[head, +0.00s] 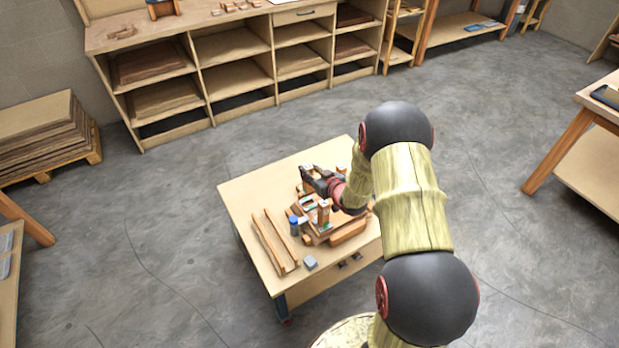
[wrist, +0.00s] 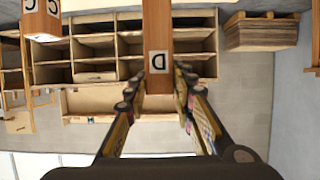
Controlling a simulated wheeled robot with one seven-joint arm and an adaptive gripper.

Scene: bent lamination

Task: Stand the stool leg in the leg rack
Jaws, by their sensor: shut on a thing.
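My gripper (wrist: 159,82) is shut on a brown wooden bar, the stool leg (wrist: 158,35), in the wrist view. The leg has a pale square tag with a black D near its end, and it runs out of the top of the frame. In the head view my gripper (head: 318,181) is low over the work table, among wooden parts. The held leg is hard to make out there. A second wooden piece with a C tag (wrist: 40,18) is at the upper left of the wrist view, apart from my gripper. I cannot clearly tell the leg rack from the clutter.
The small work table (head: 245,195) bears long wooden strips (head: 275,240), a blue-capped bottle (head: 294,225), a grey block (head: 310,262) and an upright tagged block (head: 323,210). Its left part is bare. A shelf unit (head: 232,75) stands behind, with open floor between.

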